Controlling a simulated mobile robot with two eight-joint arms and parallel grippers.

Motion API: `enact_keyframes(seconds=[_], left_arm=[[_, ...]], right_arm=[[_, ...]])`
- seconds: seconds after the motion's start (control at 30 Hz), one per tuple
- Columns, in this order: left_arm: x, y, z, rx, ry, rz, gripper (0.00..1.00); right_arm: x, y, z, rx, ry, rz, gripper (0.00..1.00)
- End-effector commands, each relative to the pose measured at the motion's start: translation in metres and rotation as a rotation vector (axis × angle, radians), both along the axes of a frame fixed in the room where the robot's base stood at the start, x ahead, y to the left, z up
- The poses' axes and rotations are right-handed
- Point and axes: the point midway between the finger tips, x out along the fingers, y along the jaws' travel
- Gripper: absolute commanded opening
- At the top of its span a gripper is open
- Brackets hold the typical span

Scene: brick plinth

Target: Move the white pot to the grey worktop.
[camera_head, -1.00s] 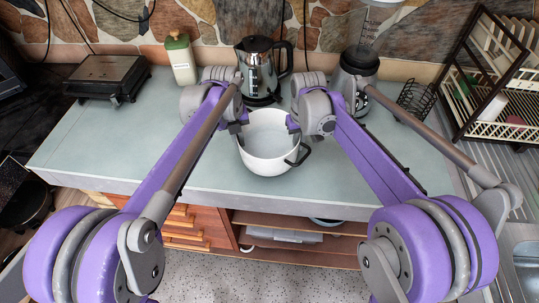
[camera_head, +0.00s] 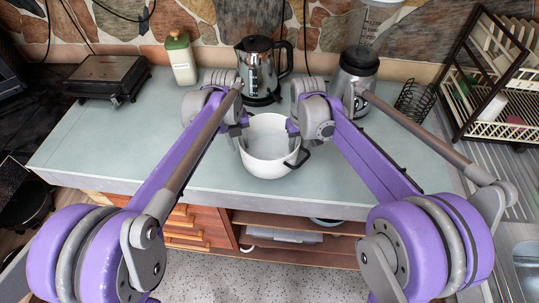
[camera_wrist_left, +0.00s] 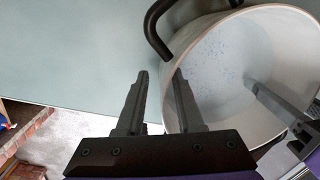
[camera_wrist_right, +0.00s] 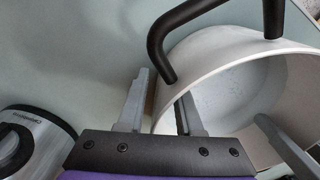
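The white pot (camera_head: 268,170) appears upright on the grey worktop (camera_head: 120,140), close to its front edge. One black handle (camera_head: 299,159) points to the lower right. My left gripper (camera_head: 239,128) is at the pot's left rim. In the left wrist view its fingers (camera_wrist_left: 162,100) are apart, one outside the pot wall and one inside, with a gap to the wall. My right gripper (camera_head: 293,128) is at the right rim. In the right wrist view its fingers (camera_wrist_right: 162,100) stand apart either side of the wall. The fingertips are mostly hidden in the head view.
A kettle (camera_head: 258,65) stands right behind the pot, and a blender (camera_head: 355,75) behind my right arm. A green-lidded canister (camera_head: 181,60) and a dark grill (camera_head: 108,78) stand at the back left. A dish rack (camera_head: 495,85) is at the right. The worktop's left part is clear.

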Motion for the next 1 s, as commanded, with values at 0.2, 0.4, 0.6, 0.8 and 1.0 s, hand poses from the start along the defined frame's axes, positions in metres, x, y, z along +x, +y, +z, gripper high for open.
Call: enact_keyframes(seconds=[0.2,0.4,0.6,0.8,1.0], left_arm=[[-0.003,0.002,0.031,0.000,0.000,0.000,0.36],[-0.005,0.005,0.075,0.000,0.000,0.000,0.36],[-0.008,0.007,0.106,0.000,0.000,0.000,0.36],[-0.009,0.008,0.118,0.001,0.000,0.000,0.36],[-0.009,0.008,0.118,0.000,0.000,0.000,0.36]], right_arm=[[0.000,0.000,0.000,0.000,0.000,0.000,0.34],[0.000,0.000,0.000,0.001,0.000,0.000,0.34],[0.000,0.000,0.000,0.001,0.000,0.000,0.34],[0.000,0.000,0.005,0.001,0.000,0.000,0.34],[-0.002,0.000,0.038,0.001,0.000,0.001,0.34]])
